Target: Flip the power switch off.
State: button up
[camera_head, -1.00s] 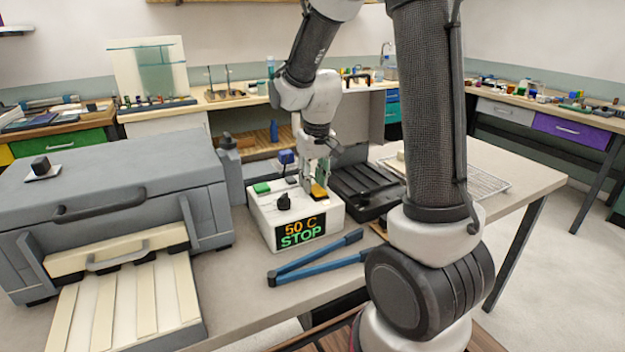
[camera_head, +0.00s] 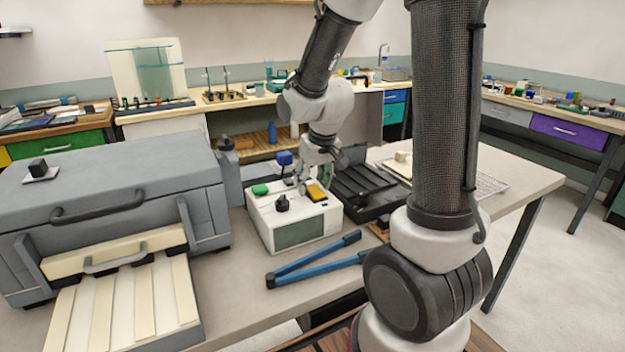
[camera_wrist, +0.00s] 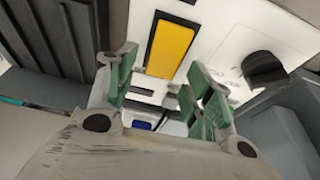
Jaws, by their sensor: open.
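The white control box (camera_head: 262,226) stands on the table in the head view, its front display (camera_head: 299,233) dark and blank. A yellow rocker (camera_head: 318,193), likely the power switch, is on its top at the right; the wrist view shows it as a flat yellow plate (camera_wrist: 170,49) in a dark frame. My gripper (camera_head: 312,178) is just above and behind the rocker. In the wrist view its green-padded fingers (camera_wrist: 165,82) are apart with nothing held between them. I cannot tell whether a fingertip touches the box.
A green button (camera_head: 260,189) and a black knob (camera_head: 283,203) share the box top. A large grey furnace-like unit (camera_head: 110,185) stands at left. Blue-handled tongs (camera_head: 315,258) lie in front. A black tray (camera_head: 365,190) is close at right.

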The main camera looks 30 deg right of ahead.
aim_at(320, 196)
jog(key=v, duration=1.2)
jog(key=s+d+r, duration=0.1)
jog(key=s+r, duration=0.2)
jog(key=s, duration=1.4)
jog(key=shift+s+d+t, duration=0.3)
jog(key=shift+d, duration=0.1)
